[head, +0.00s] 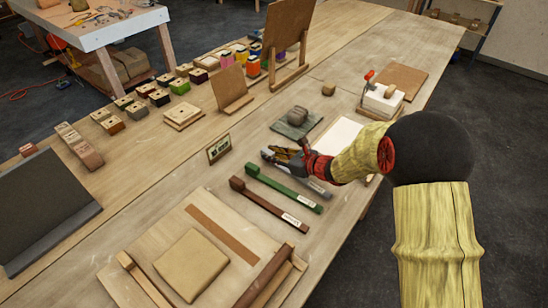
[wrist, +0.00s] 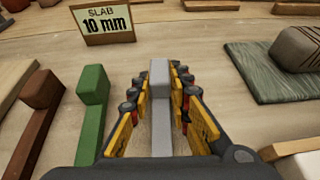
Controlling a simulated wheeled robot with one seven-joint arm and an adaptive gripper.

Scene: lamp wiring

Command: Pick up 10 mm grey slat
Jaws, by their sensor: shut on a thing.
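The grey slat (wrist: 161,125) lies lengthwise between the yellow-padded fingers of my gripper (wrist: 160,100) in the wrist view, its thicker block end pointing away from me. My gripper is shut on it. In the head view the gripper (head: 285,157) is over the slat's far end, and part of the grey slat (head: 318,188) shows to the right of the green one. I cannot tell whether it is clear of the table. A sign reading "SLAB 10 mm" (wrist: 103,22) stands beyond it, and also shows in the head view (head: 218,149).
A green slat (head: 285,188) and a brown slat (head: 268,207) lie to the left of the grey one. A dark stone-like lump (head: 297,116) rests on a green mat (head: 291,131) behind. A wooden board (head: 150,250) with a tan pad (head: 191,265) is at the front.

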